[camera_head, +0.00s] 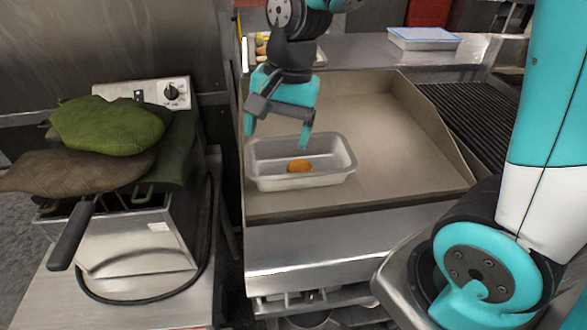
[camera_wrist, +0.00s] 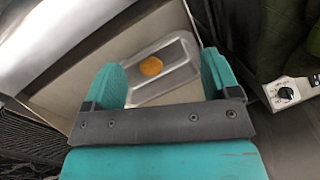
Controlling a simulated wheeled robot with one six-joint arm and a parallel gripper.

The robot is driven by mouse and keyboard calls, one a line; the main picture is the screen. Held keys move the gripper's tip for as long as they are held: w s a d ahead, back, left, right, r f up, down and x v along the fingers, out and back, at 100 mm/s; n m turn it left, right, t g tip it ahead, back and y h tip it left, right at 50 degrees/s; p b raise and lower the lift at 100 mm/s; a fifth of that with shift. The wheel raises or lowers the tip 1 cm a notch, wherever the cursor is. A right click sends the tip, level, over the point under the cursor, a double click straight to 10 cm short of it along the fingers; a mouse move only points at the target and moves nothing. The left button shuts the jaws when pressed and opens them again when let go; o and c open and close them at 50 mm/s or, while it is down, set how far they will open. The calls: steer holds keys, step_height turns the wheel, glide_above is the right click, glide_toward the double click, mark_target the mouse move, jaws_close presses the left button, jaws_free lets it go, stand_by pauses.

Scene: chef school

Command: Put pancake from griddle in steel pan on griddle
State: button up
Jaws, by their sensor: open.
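The pancake (camera_head: 299,166) is a small golden-orange piece lying inside the steel pan (camera_head: 337,177), near its middle. The pan is a shallow rectangular tray on the left front part of the flat griddle (camera_head: 395,150). In the wrist view the pancake (camera_wrist: 151,66) lies in the pan (camera_wrist: 176,80), seen between my fingers. My gripper (camera_head: 277,142) is open and empty, above the pan's back left side, with its fingers apart from the pancake. Whether a fingertip touches the pan's rim cannot be told.
A fryer (camera_head: 140,240) with large green leaf-like pieces (camera_head: 108,125) and a black-handled basket stands left. A ribbed grill (camera_head: 485,100) is at right. A blue-lidded container (camera_head: 424,38) sits on the back shelf. The griddle right of the pan is clear.

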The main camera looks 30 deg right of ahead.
steer(key=s+a+r+n+y, duration=0.1)
steer(key=s+a+r+n, duration=0.1)
steer(key=s+n, duration=0.5)
steer(key=s+a+r+n+y, duration=0.1)
steer(key=s+a+r+n, duration=0.1)
steer(key=s+a+n, duration=0.2)
steer(key=s+n, duration=0.3)
steer(key=n, duration=0.1)
steer(key=shift+s, duration=0.3)
